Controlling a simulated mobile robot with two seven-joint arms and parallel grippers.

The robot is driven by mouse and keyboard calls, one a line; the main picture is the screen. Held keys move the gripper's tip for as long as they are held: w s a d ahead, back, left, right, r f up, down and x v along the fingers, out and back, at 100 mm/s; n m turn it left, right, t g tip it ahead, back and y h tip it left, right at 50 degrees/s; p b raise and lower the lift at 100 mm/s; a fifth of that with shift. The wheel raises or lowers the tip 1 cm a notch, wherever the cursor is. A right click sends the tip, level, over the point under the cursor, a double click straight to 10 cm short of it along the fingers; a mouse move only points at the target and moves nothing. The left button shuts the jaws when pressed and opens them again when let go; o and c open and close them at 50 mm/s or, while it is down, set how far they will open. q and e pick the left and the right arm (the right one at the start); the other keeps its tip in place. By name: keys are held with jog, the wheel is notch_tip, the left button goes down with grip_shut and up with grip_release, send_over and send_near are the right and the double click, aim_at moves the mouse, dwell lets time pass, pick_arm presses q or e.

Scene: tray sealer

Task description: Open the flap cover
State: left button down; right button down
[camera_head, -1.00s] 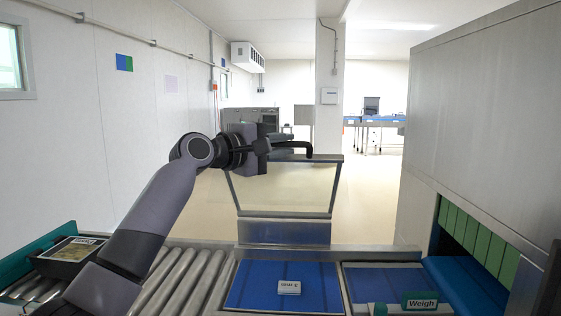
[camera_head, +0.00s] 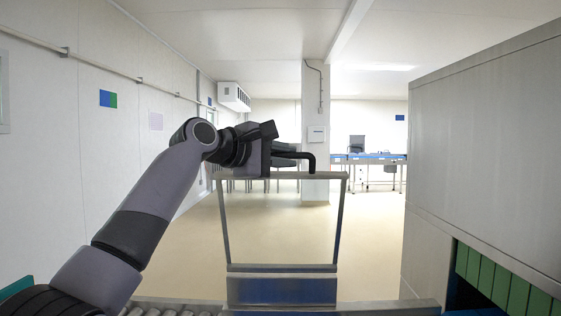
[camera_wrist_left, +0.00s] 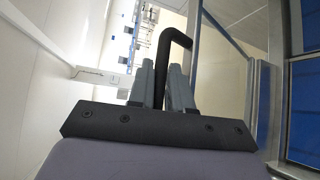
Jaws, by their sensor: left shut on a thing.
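The flap cover (camera_head: 281,267) is a framed clear panel standing behind the conveyor, with a grey top bar and side bars. Its black bent handle (camera_head: 309,157) sticks up at the top bar. My left gripper (camera_head: 277,157) is at the top of the cover, shut on the handle. In the left wrist view the two grey fingers (camera_wrist_left: 160,85) close around the black handle (camera_wrist_left: 168,50), whose bent end points right. The cover's frame (camera_wrist_left: 225,38) also shows there. My right gripper is not in view.
A tall grey metal housing (camera_head: 480,150) with green strip curtains (camera_head: 500,280) stands on the right. A roller conveyor (camera_head: 170,306) runs along the bottom edge. Blue-topped tables (camera_head: 370,158) are far off. The floor beyond the cover is open.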

aim_at(255, 191)
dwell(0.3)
pick_arm(q)
jog(key=c, duration=1.2)
grip_release()
jog(key=shift+o, duration=0.2)
jog(key=shift+s+a+b, duration=0.3)
jog(key=shift+a+b, duration=0.05)
jog(key=shift+b, duration=0.1)
jog(key=b+v, duration=0.2)
jog(key=v, duration=0.3)
jog(key=shift+b, duration=0.3)
jog(key=shift+s+a+r, duration=0.2)
jog(key=shift+s+a, duration=0.25)
